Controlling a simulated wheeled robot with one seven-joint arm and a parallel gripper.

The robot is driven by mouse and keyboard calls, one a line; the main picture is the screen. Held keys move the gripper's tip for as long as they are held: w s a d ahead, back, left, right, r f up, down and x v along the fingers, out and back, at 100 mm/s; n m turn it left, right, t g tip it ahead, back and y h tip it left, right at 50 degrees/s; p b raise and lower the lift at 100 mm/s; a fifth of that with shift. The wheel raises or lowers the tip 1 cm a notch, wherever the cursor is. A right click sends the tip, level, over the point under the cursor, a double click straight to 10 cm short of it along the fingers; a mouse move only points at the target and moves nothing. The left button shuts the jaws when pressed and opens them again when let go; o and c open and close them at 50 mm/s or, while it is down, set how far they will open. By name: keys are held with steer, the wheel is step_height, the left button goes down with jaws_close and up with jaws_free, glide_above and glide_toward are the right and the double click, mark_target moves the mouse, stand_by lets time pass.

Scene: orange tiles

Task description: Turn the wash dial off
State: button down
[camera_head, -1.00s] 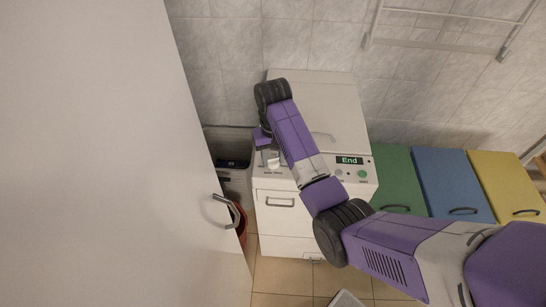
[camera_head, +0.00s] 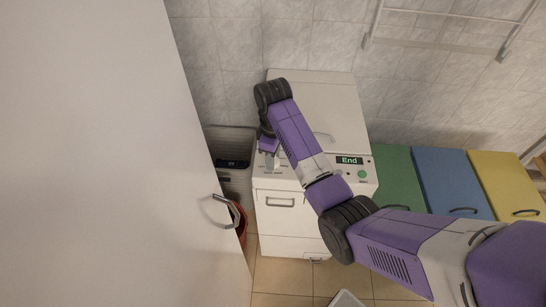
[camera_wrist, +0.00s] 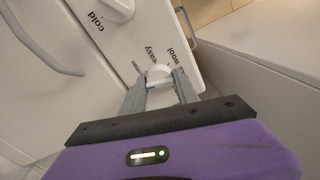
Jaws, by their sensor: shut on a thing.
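The wash dial (camera_wrist: 159,74) is a white knob on the washing machine's top panel, with words such as "easy", "wool" and "cold" printed around it. In the wrist view my gripper (camera_wrist: 160,82) has one grey finger on each side of the dial and is shut on it. In the head view my gripper (camera_head: 268,160) reaches down at the left end of the panel, and the dial is hard to make out there. The washing machine (camera_head: 290,225) is white and its display (camera_head: 349,160) reads "End". A green button (camera_head: 362,174) sits below the display.
A large pale door or panel (camera_head: 100,150) with a handle (camera_head: 222,211) fills the left side. A grey bin (camera_head: 235,180) and a red item (camera_head: 241,225) stand between it and the machine. Green (camera_head: 398,180), blue (camera_head: 450,180) and yellow (camera_head: 505,185) bins stand right.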

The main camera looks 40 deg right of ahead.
steer(key=shift+n, duration=1.4)
steer(key=shift+w+n, duration=0.1)
steer(key=shift+n, duration=0.2)
steer(key=c, duration=0.9)
jaws_free()
steer(key=shift+r, duration=0.1)
